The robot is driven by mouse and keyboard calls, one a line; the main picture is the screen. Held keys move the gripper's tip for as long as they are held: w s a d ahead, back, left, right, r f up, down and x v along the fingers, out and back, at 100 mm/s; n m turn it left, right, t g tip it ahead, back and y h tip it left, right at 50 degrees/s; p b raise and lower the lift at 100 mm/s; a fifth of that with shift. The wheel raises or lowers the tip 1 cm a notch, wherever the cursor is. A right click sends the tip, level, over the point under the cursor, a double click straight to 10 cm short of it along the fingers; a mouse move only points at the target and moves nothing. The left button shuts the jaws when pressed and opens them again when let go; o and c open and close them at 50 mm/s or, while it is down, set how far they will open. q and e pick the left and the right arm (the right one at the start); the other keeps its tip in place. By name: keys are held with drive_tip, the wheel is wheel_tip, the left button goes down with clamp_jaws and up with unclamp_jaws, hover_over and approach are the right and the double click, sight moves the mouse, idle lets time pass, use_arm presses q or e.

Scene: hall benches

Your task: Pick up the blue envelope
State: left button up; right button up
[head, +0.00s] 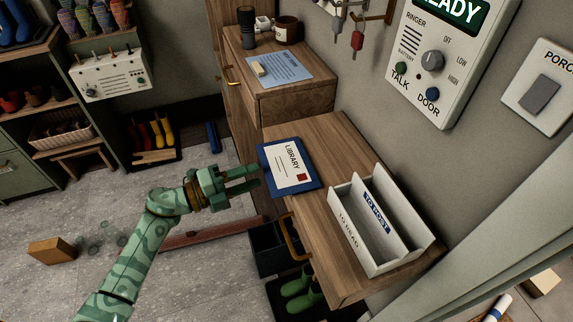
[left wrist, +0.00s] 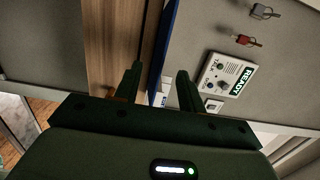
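The blue envelope (head: 290,166) lies flat on the wooden cabinet top (head: 325,145), near its left edge. It bears a white label reading LIBRARY with a red square. My left gripper (head: 257,179) is at the envelope's left edge with its two fingers apart. In the left wrist view the envelope (left wrist: 168,32) shows edge-on as a thin blue strip between the open fingers (left wrist: 160,78). I cannot tell whether either finger touches it. My right gripper is not in view.
A white letter rack (head: 352,222) marked TO READ and TO POST stands right of the envelope. A higher cabinet behind holds a blue sheet (head: 280,71), a mug (head: 288,30) and a dark cylinder (head: 246,27). A drawer handle (head: 292,236) juts out below. Green boots (head: 300,288) stand underneath.

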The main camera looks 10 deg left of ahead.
sight(266, 174)
use_arm(q)
drive_tip(key=b+x, duration=0.1)
drive_tip(key=x, duration=0.4)
drive_tip(key=shift+s+d+f, duration=0.15)
drive_tip(key=shift+s, duration=0.05)
clamp_jaws()
